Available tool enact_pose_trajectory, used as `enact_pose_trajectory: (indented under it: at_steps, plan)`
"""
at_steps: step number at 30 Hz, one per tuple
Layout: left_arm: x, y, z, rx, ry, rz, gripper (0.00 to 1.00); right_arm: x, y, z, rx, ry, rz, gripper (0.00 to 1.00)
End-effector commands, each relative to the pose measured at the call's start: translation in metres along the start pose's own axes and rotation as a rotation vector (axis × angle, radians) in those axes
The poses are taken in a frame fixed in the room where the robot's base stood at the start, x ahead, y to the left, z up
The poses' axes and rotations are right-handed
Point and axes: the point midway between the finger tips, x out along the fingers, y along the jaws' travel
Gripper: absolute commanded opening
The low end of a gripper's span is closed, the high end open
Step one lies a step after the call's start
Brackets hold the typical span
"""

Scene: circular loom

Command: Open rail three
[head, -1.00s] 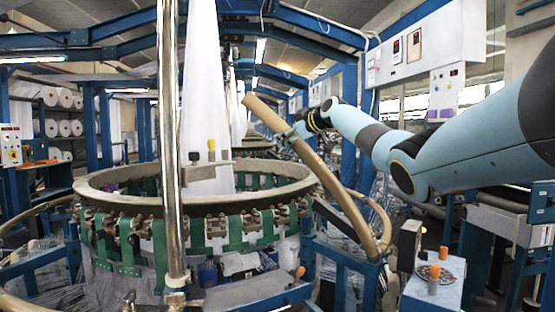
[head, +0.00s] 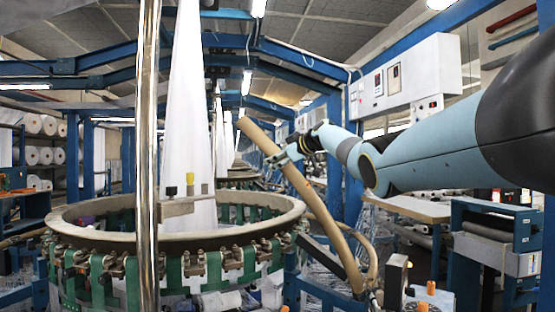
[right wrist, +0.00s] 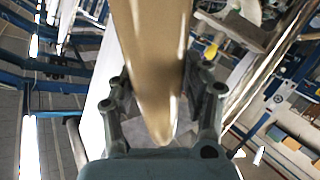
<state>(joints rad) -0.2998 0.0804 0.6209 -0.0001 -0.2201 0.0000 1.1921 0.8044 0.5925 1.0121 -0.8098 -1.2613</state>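A long tan, slightly curved rail (head: 304,187) leans up to the left beside the near circular loom (head: 272,228). Its upper end stands free over the loom's right rim, and its lower end is at a bracket on the right. No number shows on it. My right gripper (head: 281,158) is at the upper part of the rail. In the right wrist view, the rail (right wrist: 155,60) runs between the two fingers of the gripper (right wrist: 165,90), which close against its sides. The finger contact is partly hidden by the rail. My left gripper is not in view.
A shiny upright post (head: 147,160) stands in front of the loom. White fabric (head: 188,110) rises from its middle. A thinner curved tube (head: 362,235) runs beside the rail's lower part. A roller stand (head: 495,250) is at the right, and blue frames surround the loom.

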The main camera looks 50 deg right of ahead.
Motion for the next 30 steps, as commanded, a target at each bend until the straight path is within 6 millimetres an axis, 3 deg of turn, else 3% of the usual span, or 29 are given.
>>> enact_pose_trajectory:
  at_steps: [4, 17, 23, 30]
  plan:
    - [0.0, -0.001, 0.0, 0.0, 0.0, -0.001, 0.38, 0.0, 0.0, -0.001, -0.001, 0.001, 0.001, 0.68]
    - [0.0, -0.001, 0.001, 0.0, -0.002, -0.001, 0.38, -0.008, 0.004, 0.0, -0.004, 0.002, 0.006, 0.68]
    - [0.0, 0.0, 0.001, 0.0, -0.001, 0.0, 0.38, -0.031, 0.001, 0.001, -0.011, -0.001, 0.003, 0.68]
    - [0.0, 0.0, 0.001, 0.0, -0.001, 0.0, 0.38, -0.078, 0.003, 0.004, -0.011, -0.005, 0.007, 0.68]
